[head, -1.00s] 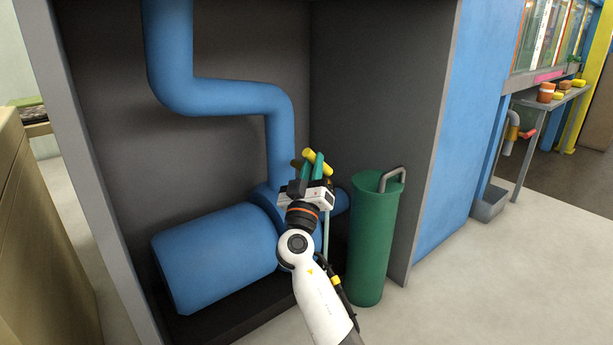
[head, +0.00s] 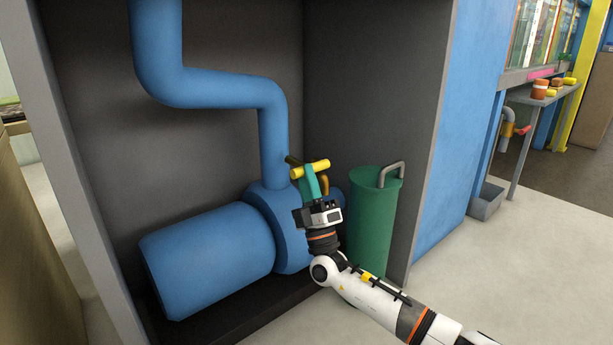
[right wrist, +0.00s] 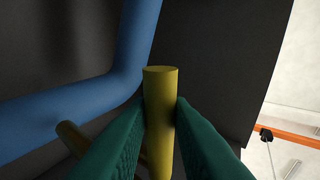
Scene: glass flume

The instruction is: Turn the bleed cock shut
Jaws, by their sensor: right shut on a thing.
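The bleed cock's yellow bar handle (head: 318,166) sits at the right end of the blue pump, in front of the blue riser pipe. In the head view it lies nearly level, its right end slightly higher. My right gripper (head: 309,177) is shut on it from below and in front. In the right wrist view the yellow handle (right wrist: 160,110) stands between the two teal fingers, both against its sides. A brass, bent piece (head: 324,184) of the cock shows just right of the fingers. The cock's body is mostly hidden behind my gripper. My left gripper is not in view.
The blue pump (head: 205,258) and blue pipe (head: 272,130) fill the grey recess to the left. A green cylinder (head: 372,225) with a grey handle stands close to my right gripper's right. The grey recess wall (head: 375,80) is behind it. Open floor lies at right.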

